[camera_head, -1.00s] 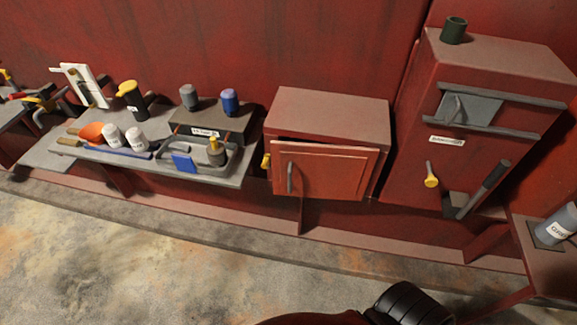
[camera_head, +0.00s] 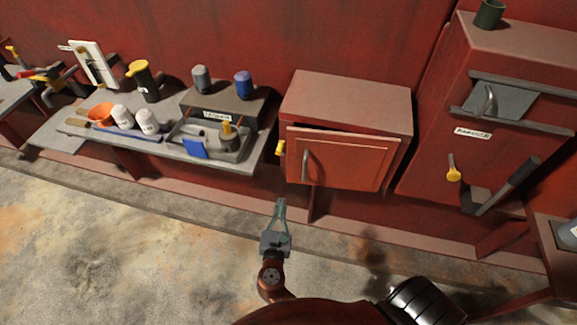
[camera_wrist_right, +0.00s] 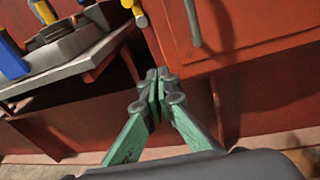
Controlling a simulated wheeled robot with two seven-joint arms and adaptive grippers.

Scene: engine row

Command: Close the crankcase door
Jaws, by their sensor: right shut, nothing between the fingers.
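The crankcase door (camera_head: 345,163) is the red panel on the front of a red box-shaped cabinet (camera_head: 350,95). It stands slightly ajar, with a dark gap along its top and right edges. A grey upright handle (camera_head: 306,168) is on its left part; the handle also shows at the top of the right wrist view (camera_wrist_right: 193,22). My right gripper (camera_head: 281,204) is shut and empty, below and left of the door, apart from it. In the right wrist view its green fingers (camera_wrist_right: 158,84) meet below the door's lower left corner. My left gripper is not in view.
A yellow knob (camera_head: 280,147) sits at the cabinet's left side. The grey workbench (camera_head: 235,165) to the left holds bottles, tools and a tray. A taller red unit (camera_head: 425,150) with a yellow-ended lever (camera_head: 453,170) stands on the right. The floor in front is clear.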

